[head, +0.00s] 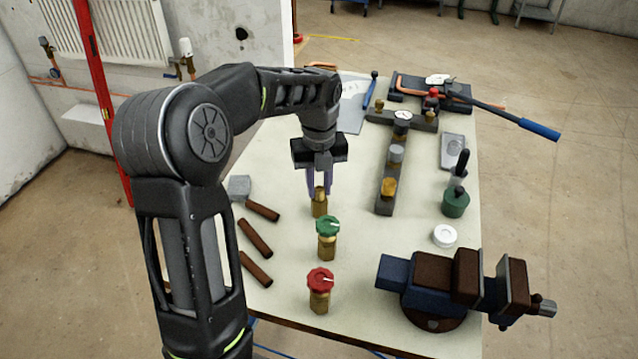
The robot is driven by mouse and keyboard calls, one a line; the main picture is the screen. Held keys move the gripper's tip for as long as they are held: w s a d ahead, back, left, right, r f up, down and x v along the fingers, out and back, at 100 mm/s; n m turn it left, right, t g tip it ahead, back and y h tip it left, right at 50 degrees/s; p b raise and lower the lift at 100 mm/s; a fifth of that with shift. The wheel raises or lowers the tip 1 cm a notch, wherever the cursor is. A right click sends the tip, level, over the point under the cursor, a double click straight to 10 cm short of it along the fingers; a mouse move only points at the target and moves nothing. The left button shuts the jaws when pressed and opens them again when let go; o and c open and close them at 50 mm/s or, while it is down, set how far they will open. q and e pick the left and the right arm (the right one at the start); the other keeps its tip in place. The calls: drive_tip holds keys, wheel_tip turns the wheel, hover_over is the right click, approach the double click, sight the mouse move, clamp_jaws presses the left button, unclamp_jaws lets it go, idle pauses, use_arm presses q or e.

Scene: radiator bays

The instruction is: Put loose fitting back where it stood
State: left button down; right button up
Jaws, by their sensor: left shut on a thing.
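A brass fitting (319,207) stands upright near the middle of the table, in line with two capped valves. My left gripper (319,188) points down over it and is shut on its upper part. I cannot tell whether its base touches the table. A brass valve with a green cap (327,226) stands just in front of it. A brass valve with a red cap (320,280) stands nearer the front edge. My right gripper is not in view.
Several brown pipe pieces (255,238) and a grey block (239,187) lie to the left. A dark manifold bar (385,198) with fittings lies to the right. A vise (462,285), a white roll (445,235) and a green-based tool (456,202) occupy the right side.

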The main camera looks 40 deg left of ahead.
use_arm(q)
drive_tip(key=c, duration=1.1)
unclamp_jaws()
drive_tip(key=shift+c, duration=0.2)
drive_tip(key=shift+r, duration=3.95)
